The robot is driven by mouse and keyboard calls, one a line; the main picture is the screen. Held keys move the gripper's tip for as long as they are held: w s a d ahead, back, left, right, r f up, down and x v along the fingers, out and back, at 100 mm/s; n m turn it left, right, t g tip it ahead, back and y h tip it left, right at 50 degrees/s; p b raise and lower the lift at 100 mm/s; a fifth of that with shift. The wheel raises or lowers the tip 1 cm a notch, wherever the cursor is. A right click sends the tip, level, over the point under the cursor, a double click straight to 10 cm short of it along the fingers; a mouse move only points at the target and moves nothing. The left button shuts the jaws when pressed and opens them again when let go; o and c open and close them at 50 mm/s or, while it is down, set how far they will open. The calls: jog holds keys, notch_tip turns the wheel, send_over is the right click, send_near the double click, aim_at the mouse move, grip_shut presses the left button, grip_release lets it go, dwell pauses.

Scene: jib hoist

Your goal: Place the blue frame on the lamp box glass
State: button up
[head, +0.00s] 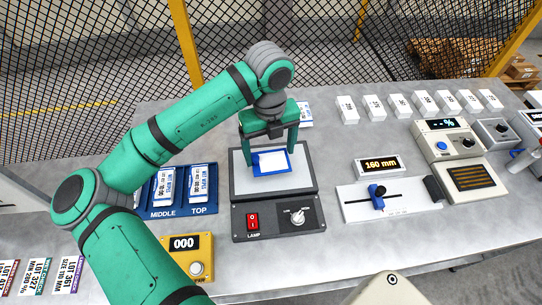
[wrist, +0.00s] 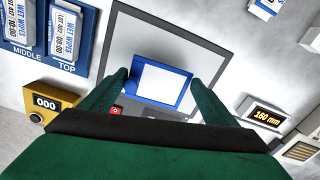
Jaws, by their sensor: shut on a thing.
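The blue frame (head: 271,169) has a white middle, and it also shows in the wrist view (wrist: 160,82). My gripper (head: 269,152) is shut on the frame, with one green finger at each side of it. In the wrist view the fingers (wrist: 158,92) stand against its left and right edges. The frame is over the pale glass (head: 242,183) of the lamp box (head: 240,212), turned slightly against the glass edges. I cannot tell whether it touches the glass. The lamp box has a red switch (head: 253,221) and a knob (head: 298,217) in front.
Blue trays (head: 183,208) marked MIDDLE and TOP hold packs at the left. A yellow counter (head: 186,256) reads 000. A slider (head: 377,197) and a 160 mm display (head: 381,164) stand right. Several white blocks (head: 424,103) line the back. A mesh fence (head: 110,60) stands behind.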

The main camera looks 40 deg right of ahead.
aim_at(271, 155)
jog(key=shift+d+f, duration=0.25)
jog(key=shift+f, duration=0.1)
jog(key=shift+w+d+f, duration=0.1)
jog(key=shift+w+f, duration=0.05)
jog(key=shift+f, duration=1.5)
jog(key=shift+f, duration=0.15)
jog(key=o, duration=1)
notch_tip(271, 155, up, 12)
jog(key=shift+r, duration=0.2)
